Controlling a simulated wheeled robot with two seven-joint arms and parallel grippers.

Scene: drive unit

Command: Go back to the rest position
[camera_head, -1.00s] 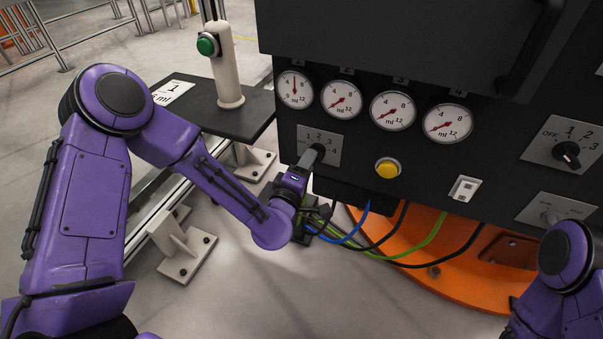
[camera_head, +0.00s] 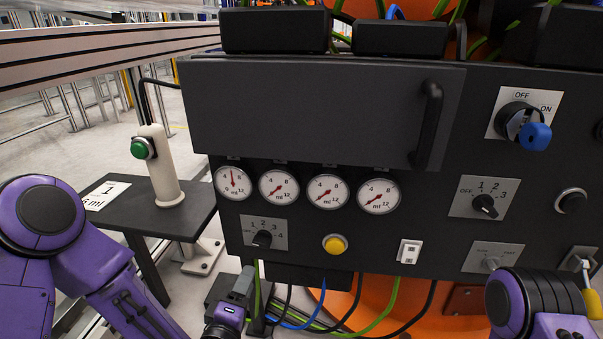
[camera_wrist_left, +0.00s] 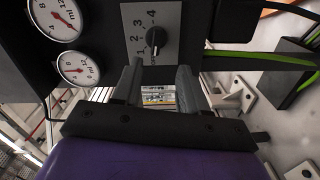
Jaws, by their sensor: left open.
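My left gripper (camera_head: 243,285) is low in the head view, below the left rotary selector (camera_head: 262,238) of the black panel. In the left wrist view my left gripper (camera_wrist_left: 158,88) is open, with nothing between its fingers. The selector (camera_wrist_left: 155,38) shows just beyond the fingertips, apart from them. My right arm is at the lower right of the head view; its gripper is not visible.
The panel has several dials (camera_head: 328,192), a yellow button (camera_head: 335,244), a blue-handled switch (camera_head: 535,136) and another selector (camera_head: 485,206). A side table (camera_head: 150,212) carries a post with a green button (camera_head: 138,150). Cables (camera_head: 383,315) hang below the panel.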

